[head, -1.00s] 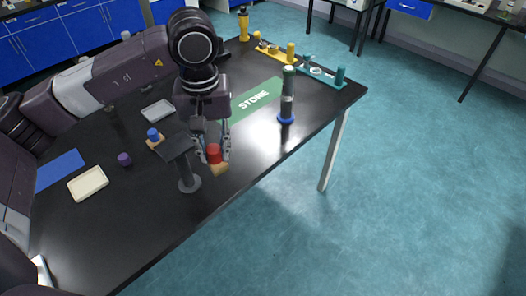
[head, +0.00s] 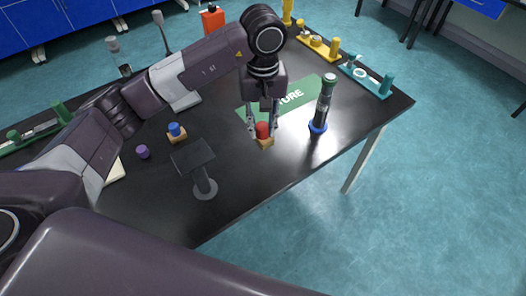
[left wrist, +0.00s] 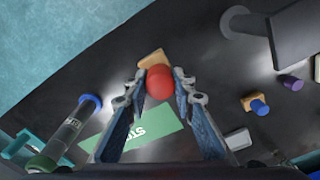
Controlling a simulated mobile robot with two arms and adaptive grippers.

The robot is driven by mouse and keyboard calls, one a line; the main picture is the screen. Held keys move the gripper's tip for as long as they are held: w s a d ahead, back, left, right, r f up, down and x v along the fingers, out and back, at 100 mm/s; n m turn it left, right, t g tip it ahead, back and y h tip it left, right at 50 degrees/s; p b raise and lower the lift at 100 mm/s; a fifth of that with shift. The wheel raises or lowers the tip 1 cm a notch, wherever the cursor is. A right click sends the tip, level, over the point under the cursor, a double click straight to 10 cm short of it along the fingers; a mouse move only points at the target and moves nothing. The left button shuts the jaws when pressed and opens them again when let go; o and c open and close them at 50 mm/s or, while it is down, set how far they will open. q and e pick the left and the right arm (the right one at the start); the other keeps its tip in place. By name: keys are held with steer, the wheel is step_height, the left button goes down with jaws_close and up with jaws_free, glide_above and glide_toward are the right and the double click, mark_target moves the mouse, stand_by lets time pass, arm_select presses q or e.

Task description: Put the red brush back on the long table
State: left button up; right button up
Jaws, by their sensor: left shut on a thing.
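The red brush has a round red knob (head: 262,129) on a tan block (head: 265,142); it also shows in the left wrist view (left wrist: 160,84). My left gripper (head: 263,131) is shut on the red knob, with one finger on each side. The brush is over the black long table (head: 250,185), between the grey stand and the green STORE mat (head: 290,101). I cannot tell whether its block touches the tabletop. My right gripper is not in view.
The grey stand (head: 193,158) is left of the brush, and an upright tube with a blue foot (head: 318,127) is right. A blue-knobbed brush (head: 175,130) and a purple piece (head: 142,152) lie farther left. Teal (head: 368,82) and yellow racks (head: 318,48) stand behind. The front is clear.

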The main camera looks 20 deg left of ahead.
mark_target(262, 138)
arm_select(q)
step_height(262, 138, down, 5)
steer(key=shift+r+p, duration=0.15)
steer(key=shift+p, duration=0.35)
step_height(262, 138, down, 7)
steer(key=shift+w+f+p, duration=0.1)
steer(key=shift+p, duration=0.7)
steer(key=shift+f, duration=0.25)
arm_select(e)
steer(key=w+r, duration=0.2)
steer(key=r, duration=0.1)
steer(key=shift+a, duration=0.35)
arm_select(q)
steer(key=shift+f, duration=0.1)
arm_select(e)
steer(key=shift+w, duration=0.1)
arm_select(q)
steer(key=shift+f+b, duration=0.1)
steer(key=shift+b, duration=0.2)
steer(key=o, duration=1.1)
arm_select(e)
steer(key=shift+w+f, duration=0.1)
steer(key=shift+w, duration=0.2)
